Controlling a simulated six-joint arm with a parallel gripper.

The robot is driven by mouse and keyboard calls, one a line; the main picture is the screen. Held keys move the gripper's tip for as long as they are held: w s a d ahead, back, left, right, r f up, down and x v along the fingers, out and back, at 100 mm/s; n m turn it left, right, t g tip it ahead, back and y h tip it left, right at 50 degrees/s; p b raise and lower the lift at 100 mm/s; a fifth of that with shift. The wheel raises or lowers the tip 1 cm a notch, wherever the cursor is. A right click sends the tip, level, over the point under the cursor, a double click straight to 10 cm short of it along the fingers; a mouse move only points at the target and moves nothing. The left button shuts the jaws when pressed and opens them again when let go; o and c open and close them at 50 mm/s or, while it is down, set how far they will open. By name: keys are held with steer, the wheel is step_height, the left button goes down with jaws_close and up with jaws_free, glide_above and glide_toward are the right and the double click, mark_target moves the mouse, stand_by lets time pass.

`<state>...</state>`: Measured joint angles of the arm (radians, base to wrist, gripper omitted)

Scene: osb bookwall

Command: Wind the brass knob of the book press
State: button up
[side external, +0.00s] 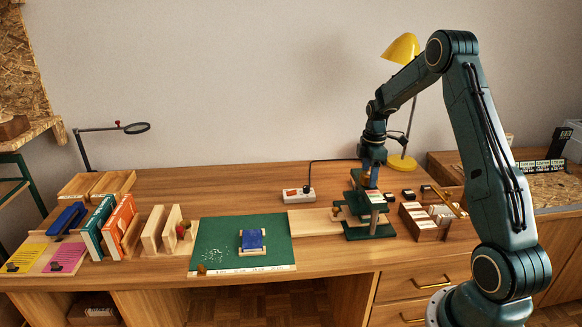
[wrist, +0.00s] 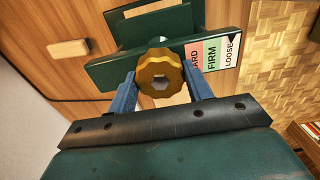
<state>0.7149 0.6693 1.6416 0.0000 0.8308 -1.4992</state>
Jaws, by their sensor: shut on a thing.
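The dark green book press (side external: 367,212) stands on the right part of the desk. Its brass knob (wrist: 160,77) shows in the wrist view as a faceted disc with a hexagonal centre. My gripper (side external: 368,178) is above the press, pointing down. In the wrist view its two blue fingers stand on either side of the knob, shut on it. A label strip (wrist: 213,54) on the press's top bar reads "FIRM" and "LOOSE", with a third word partly hidden by a finger. In the side view the knob is mostly hidden by my gripper.
A wooden box of cards (side external: 427,222) stands just right of the press. A yellow lamp (side external: 402,163) is behind it. A green mat (side external: 215,240) with a blue book (side external: 252,239) lies left, and upright books (side external: 97,228) stand farther left. A power strip (side external: 298,195) lies behind.

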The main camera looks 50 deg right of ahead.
steer(key=m, duration=0.8)
steer(key=shift+m, duration=0.4)
steer(key=m, duration=0.4)
steer(key=shift+r+m, duration=0.1)
steer(key=shift+m, duration=0.2)
steer(key=m, duration=1.3)
steer(key=shift+m, duration=0.3)
steer(key=m, duration=0.8)
